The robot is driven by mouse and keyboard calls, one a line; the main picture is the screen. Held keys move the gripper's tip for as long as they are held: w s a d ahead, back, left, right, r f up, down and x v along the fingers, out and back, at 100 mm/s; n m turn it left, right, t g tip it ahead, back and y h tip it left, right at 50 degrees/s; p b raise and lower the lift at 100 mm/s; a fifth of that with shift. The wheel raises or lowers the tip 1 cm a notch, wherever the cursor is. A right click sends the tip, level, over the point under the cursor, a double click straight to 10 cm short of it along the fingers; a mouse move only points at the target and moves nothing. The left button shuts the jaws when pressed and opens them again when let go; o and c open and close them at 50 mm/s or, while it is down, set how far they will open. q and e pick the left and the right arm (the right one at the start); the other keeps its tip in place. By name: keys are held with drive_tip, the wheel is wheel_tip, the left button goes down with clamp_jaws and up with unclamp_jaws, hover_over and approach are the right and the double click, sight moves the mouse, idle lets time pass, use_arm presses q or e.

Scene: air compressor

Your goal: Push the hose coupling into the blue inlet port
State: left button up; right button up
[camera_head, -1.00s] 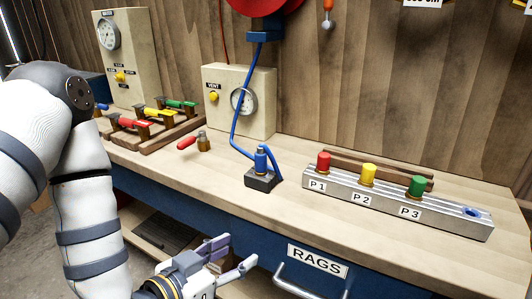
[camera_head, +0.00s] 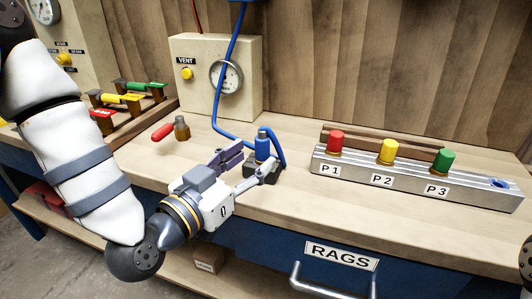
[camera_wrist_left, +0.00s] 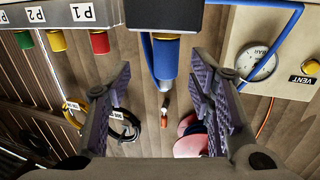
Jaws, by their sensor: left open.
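The blue hose coupling (camera_head: 263,150) stands upright in a dark block (camera_head: 266,177) on the bench, with the blue hose (camera_head: 226,85) running to it. The coupling also shows in the left wrist view (camera_wrist_left: 166,62), ahead of and between the spread fingers. My left gripper (camera_head: 248,164) is open and empty, just left of the coupling, its fingers pointing towards it. No touch is visible. The blue inlet port (camera_head: 499,184) is at the right end of the metal manifold (camera_head: 470,187). My right gripper is out of view.
Red (camera_head: 336,141), yellow (camera_head: 387,151) and green (camera_head: 441,160) caps stand on the manifold, labelled P1, P2 and P3. The VENT gauge box (camera_head: 205,65) stands behind. The bench between block and manifold is clear.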

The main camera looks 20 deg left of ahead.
sight(258, 147)
use_arm(q)
drive_tip(key=x, duration=0.5)
drive_tip(key=shift+w+a+r, duration=0.2)
drive_tip(key=shift+w+r, duration=0.1)
drive_tip(key=shift+w, duration=0.1)
clamp_jaws()
